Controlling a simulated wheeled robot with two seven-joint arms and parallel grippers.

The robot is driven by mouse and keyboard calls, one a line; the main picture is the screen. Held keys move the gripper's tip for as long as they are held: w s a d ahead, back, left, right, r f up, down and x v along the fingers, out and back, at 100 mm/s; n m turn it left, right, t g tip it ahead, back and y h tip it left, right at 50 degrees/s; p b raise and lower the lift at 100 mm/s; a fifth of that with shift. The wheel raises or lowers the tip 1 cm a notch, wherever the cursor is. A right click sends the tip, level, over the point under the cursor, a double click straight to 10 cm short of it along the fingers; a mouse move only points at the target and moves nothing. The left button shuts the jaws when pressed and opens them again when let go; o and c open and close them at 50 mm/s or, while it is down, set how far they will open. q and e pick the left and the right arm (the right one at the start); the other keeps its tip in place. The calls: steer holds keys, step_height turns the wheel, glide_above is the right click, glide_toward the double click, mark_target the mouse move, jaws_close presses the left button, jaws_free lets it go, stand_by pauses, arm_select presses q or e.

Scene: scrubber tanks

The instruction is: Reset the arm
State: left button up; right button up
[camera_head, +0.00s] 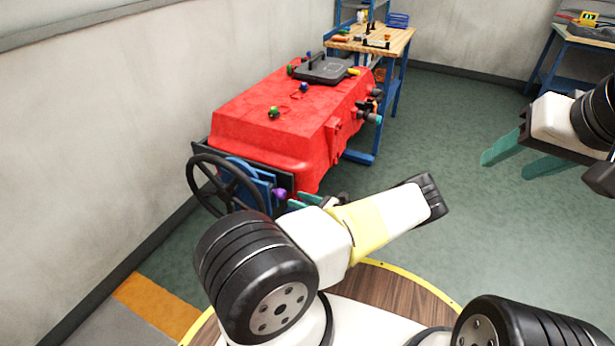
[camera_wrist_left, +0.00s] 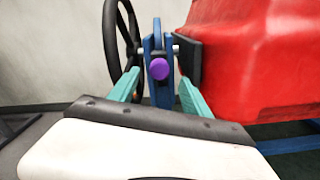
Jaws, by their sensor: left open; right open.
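My left gripper (camera_head: 297,199) is open beside the near end of the red tank (camera_head: 290,110). In the left wrist view, its two teal fingers (camera_wrist_left: 160,85) stand apart, with a round purple knob (camera_wrist_left: 159,68) showing between their tips. I cannot tell whether the knob is between the fingers or just beyond them. The knob also shows in the head view (camera_head: 279,194), on a blue bracket (camera_head: 245,178) next to a black handwheel (camera_head: 213,187). My right gripper (camera_head: 512,162) is open and empty, above the green floor at the right.
A black case (camera_head: 321,70) and small coloured knobs are on top of the tank. A wooden workbench (camera_head: 385,41) with blue legs stands behind it. Another bench (camera_head: 568,38) is at the back right. The wall runs close on the left. The green floor (camera_head: 450,115) is clear in the middle.

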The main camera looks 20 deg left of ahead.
arm_select(q)
steer(key=shift+d, duration=0.45)
steer(key=shift+r, duration=0.1)
steer(key=s+d+r+n+g+h, duration=0.1)
steer(key=s+d+r+n+h, duration=0.3)
steer(key=r, duration=0.6)
steer(key=s+d+r+n+g+h, duration=0.1)
steer(key=d+r+n+h, duration=0.1)
steer(key=r+n+h, duration=0.7)
steer(key=s+d+r+n+g+h, duration=0.1)
steer(key=s+d+r+n+h, duration=0.15)
steer(key=r, duration=0.95)
steer(key=s+d+r+n+t+h, duration=0.2)
steer(key=s+d+r+n+t, duration=0.1)
steer(key=s+r, duration=0.5)
steer(key=s+d+r+n+t+h, duration=0.2)
steer(key=s+d+r+n+t, duration=0.1)
steer(key=s+r, duration=0.6)
steer(key=shift+s+d+r+t+h, duration=0.35)
steer(key=shift+d+r+t, duration=0.15)
steer(key=shift+t, duration=0.5)
